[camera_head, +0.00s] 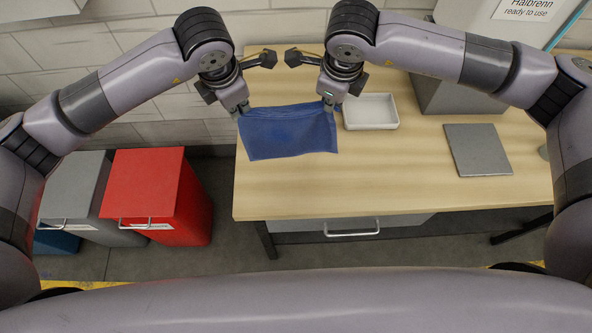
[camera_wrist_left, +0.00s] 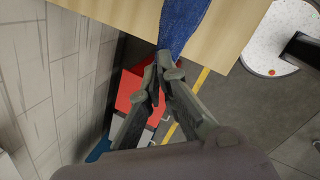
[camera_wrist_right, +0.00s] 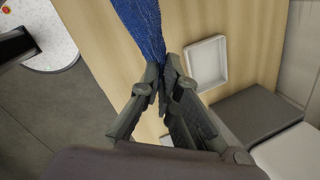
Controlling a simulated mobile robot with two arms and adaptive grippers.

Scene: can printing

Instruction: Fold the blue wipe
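The blue wipe (camera_head: 288,132) is spread between my two grippers above the left part of the wooden table. It hangs as a wide, slightly slanted sheet with its lower edge toward the table's front. My left gripper (camera_head: 243,110) is shut on its upper left corner; the left wrist view shows the cloth (camera_wrist_left: 183,22) running out from the closed fingertips (camera_wrist_left: 165,62). My right gripper (camera_head: 328,103) is shut on its upper right corner; the right wrist view shows the cloth (camera_wrist_right: 140,28) at the closed fingertips (camera_wrist_right: 163,68). Whether its lower edge touches the table cannot be told.
A white tray (camera_head: 371,112) lies just right of the wipe on the table (camera_head: 400,185). A flat grey plate (camera_head: 477,150) lies further right, and a grey box (camera_head: 455,95) stands behind. Red (camera_head: 160,195) and grey (camera_head: 75,190) bins stand left of the table. The table's front middle is clear.

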